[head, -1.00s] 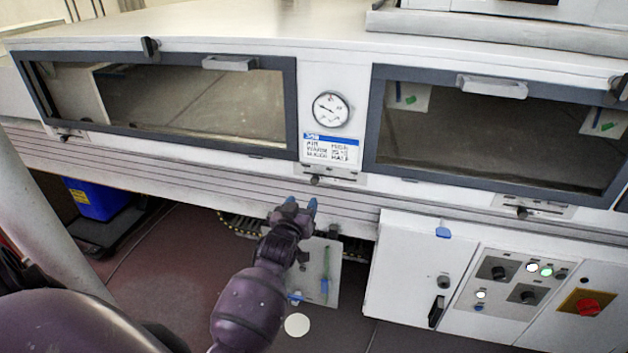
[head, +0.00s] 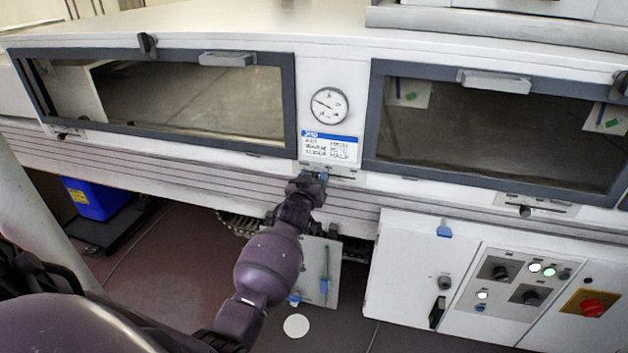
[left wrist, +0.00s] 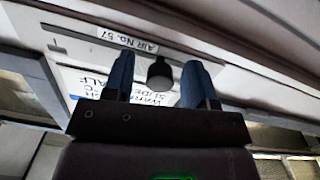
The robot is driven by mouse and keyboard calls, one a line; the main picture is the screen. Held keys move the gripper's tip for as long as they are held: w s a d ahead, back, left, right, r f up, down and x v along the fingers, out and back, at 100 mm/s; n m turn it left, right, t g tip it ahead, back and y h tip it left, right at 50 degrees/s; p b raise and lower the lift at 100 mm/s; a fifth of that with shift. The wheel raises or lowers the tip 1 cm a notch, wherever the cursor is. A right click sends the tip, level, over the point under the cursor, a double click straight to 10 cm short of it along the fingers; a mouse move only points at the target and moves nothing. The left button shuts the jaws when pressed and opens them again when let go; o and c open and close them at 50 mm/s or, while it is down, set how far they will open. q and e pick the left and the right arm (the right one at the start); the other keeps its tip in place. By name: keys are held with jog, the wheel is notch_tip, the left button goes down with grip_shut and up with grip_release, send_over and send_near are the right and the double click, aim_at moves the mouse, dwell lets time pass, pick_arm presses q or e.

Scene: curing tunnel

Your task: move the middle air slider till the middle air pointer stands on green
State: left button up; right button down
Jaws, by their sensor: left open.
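The middle air slider's plate (head: 345,173) is below the round gauge and the printed card in the head view; my gripper covers its knob there. In the left wrist view the slider's black knob (left wrist: 160,72) shows between the two blue fingertips, with space on both sides. The label "AIR No. 57" (left wrist: 128,40) is beside it. My left gripper (head: 314,179) is open at the slider; it also shows in the left wrist view (left wrist: 159,82). The round gauge (head: 329,105) has a dark pointer; I cannot make out a green mark. My right gripper is not in view.
A left air slider (head: 63,135) and a right air slider (head: 525,211) are on the same front. Glazed doors flank the gauge. Below right is a white cabinet (head: 405,275) with knobs, lamps and a red switch (head: 592,307). A blue bin (head: 93,199) stands at left.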

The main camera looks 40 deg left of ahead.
aim_at(329, 175)
pick_arm(q)
jog(key=shift+w, duration=0.1)
jog(key=shift+c, duration=0.3)
grip_shut()
jog(key=shift+w+d, duration=0.3)
jog(key=shift+d, duration=0.55)
jog(key=shift+w+d, duration=0.3)
jog(key=shift+d, duration=0.55)
jog(key=shift+o, duration=0.3)
grip_release()
jog(key=shift+a, duration=0.1)
jog(key=p+v, duration=0.1)
jog(key=v, duration=1)
